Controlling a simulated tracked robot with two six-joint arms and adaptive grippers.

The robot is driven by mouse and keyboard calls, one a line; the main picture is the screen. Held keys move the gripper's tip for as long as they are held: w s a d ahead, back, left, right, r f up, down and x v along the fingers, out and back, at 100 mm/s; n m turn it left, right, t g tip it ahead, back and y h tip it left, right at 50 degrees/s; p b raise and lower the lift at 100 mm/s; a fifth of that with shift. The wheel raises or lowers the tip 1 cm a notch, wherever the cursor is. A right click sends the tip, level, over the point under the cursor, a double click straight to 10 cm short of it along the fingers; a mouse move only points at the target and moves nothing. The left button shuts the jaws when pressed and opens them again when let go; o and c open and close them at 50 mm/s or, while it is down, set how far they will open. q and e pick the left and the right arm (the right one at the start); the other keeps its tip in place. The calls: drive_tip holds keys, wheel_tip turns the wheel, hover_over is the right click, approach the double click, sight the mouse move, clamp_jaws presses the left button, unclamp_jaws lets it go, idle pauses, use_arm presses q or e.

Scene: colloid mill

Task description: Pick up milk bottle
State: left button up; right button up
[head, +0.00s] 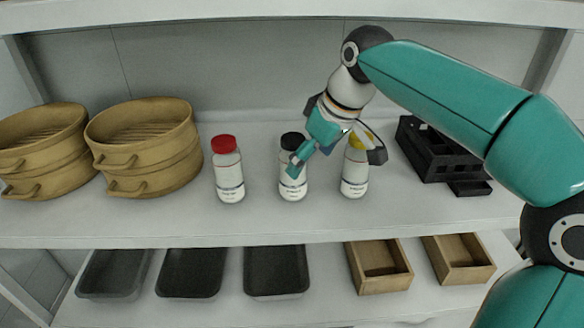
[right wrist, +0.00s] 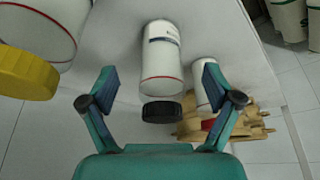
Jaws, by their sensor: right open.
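Three white bottles stand upright in a row on the upper shelf: one with a red lid (head: 229,175), one with a black lid (head: 293,184) and one with a yellow lid (head: 355,177). Their labels are too small to read, so I cannot tell which holds milk. My right gripper (head: 332,160) is open and empty, in front of the black-lidded and yellow-lidded bottles and partly hiding both. In the right wrist view, the black-lidded bottle (right wrist: 162,62) appears between the open fingers, farther out. The yellow lid (right wrist: 27,73) is at the left. My left gripper is out of view.
Bamboo steamers (head: 147,145) stand left of the bottles. A black rack (head: 440,155) stands at the right. The lower shelf holds dark trays (head: 190,272) and wooden boxes (head: 378,265). Bare shelf lies in front of the bottles.

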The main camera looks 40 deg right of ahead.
sight(289, 152)
drive_tip(key=w, duration=0.2)
drive_tip(key=w+a+p, duration=0.1)
drive_tip(key=w, duration=0.2)
drive_tip(key=shift+a, duration=0.15)
drive_tip(key=shift+w+f, duration=0.15)
drive_tip(key=shift+f, duration=0.45)
drive_tip(key=c, duration=1.5)
drive_tip(key=shift+o, duration=0.2)
drive_tip(key=shift+r, duration=0.25)
